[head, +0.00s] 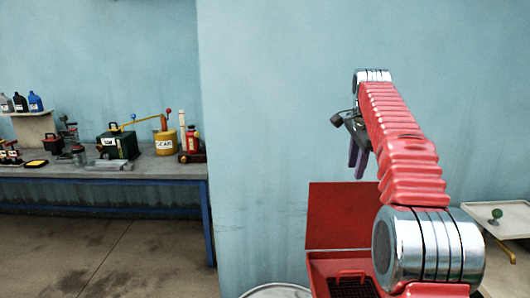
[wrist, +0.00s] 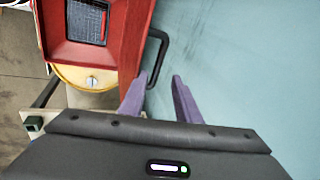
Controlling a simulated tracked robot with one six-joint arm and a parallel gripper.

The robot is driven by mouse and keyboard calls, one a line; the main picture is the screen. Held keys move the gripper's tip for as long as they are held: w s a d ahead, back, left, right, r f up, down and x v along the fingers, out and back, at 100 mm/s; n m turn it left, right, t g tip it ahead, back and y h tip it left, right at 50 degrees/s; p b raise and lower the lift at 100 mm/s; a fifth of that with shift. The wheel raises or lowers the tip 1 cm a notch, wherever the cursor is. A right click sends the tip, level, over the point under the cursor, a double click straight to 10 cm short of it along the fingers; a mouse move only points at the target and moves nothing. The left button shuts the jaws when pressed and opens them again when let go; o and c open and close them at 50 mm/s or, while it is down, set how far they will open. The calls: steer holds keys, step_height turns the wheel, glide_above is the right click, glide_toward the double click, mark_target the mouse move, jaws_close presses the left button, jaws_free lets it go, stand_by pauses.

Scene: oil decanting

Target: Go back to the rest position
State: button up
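My gripper (head: 357,168) hangs from the raised red arm in the head view, in front of the blue wall, with its purple fingers pointing down.
A red box with a raised lid (head: 340,215) stands below my arm. A pale tray table (head: 510,215) with a green-knobbed item is at right. A workbench (head: 150,168) with a yellow can (head: 166,143), a green box (head: 117,143) and bottles is at left. Open floor (head: 110,255) lies in front.

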steer(key=s+a+r+n+t, duration=0.1)
steer(key=s+a+n, duration=0.3)
steer(key=s, duration=0.6)
steer(key=s+a+n, duration=0.3)
steer(key=s+n, duration=0.1)
steer(key=s, duration=0.6)
steer(key=s+a+f+n, duration=0.2)
steer(key=s+f+n, duration=0.2)
steer(key=s+f, duration=0.4)
steer(key=s+a+f+n+t+y, duration=0.1)
steer(key=s+f+n, duration=0.3)
steer(key=s+f, duration=0.5)
steer(key=s+a, duration=0.1)
steer(key=s, duration=0.4)
steer(key=shift+s+a, duration=0.15)
steer(key=shift+s, duration=0.15)
steer(key=shift+s, duration=0.1)
